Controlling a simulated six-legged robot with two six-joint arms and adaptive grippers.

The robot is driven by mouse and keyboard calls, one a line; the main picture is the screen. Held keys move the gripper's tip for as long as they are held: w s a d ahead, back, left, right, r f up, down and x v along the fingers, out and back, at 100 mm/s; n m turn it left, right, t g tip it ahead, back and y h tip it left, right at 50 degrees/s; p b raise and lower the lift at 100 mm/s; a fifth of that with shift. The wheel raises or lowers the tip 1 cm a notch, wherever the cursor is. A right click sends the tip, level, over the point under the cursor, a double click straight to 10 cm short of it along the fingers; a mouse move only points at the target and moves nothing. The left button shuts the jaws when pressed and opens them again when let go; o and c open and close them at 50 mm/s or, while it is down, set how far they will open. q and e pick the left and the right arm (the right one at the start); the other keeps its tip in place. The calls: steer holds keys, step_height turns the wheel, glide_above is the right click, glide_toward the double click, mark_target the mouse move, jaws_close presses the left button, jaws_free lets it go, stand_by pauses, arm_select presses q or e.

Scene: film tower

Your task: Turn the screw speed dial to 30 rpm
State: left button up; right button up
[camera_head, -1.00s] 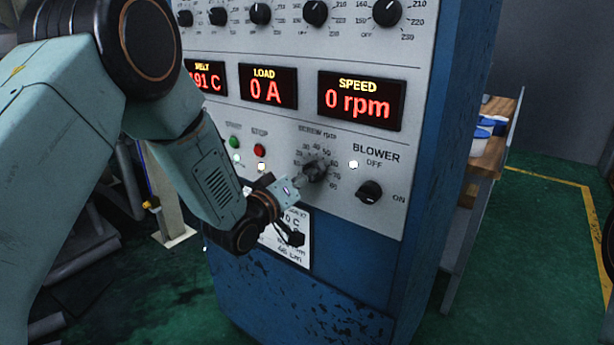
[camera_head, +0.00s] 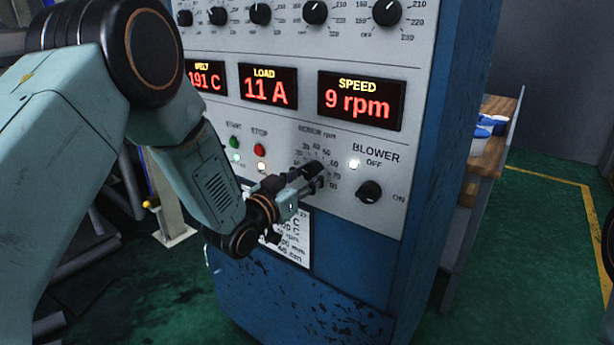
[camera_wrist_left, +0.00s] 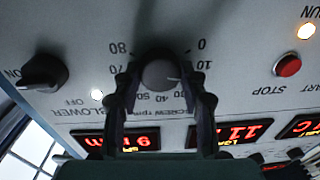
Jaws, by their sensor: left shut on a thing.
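The screw speed dial (camera_head: 312,172) is a dark round knob on the lower grey panel, ringed by rpm numbers. My left gripper (camera_head: 306,178) is shut on it from the front left. In the left wrist view, upside down, the dial (camera_wrist_left: 161,74) sits between the two dark fingers (camera_wrist_left: 160,90), and its pale pointer mark shows on the side towards 10. The speed display (camera_head: 360,102) reads 9 rpm. The load display (camera_head: 267,88) reads 11 A. My right gripper is not in view.
The blower knob (camera_head: 369,192) is close to the right of the dial. The green start button (camera_head: 234,142) and red stop button (camera_head: 259,150) are to its left. A row of temperature knobs is above. A wooden bench (camera_head: 490,150) stands right of the blue cabinet.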

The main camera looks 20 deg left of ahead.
arm_select(q)
steer(key=m, duration=0.4)
steer(key=shift+m, duration=0.4)
steer(key=m, duration=0.5)
steer(key=shift+h, duration=0.4)
steer(key=o, duration=1.1)
steer(key=shift+o, duration=0.2)
steer(key=v, duration=1.2)
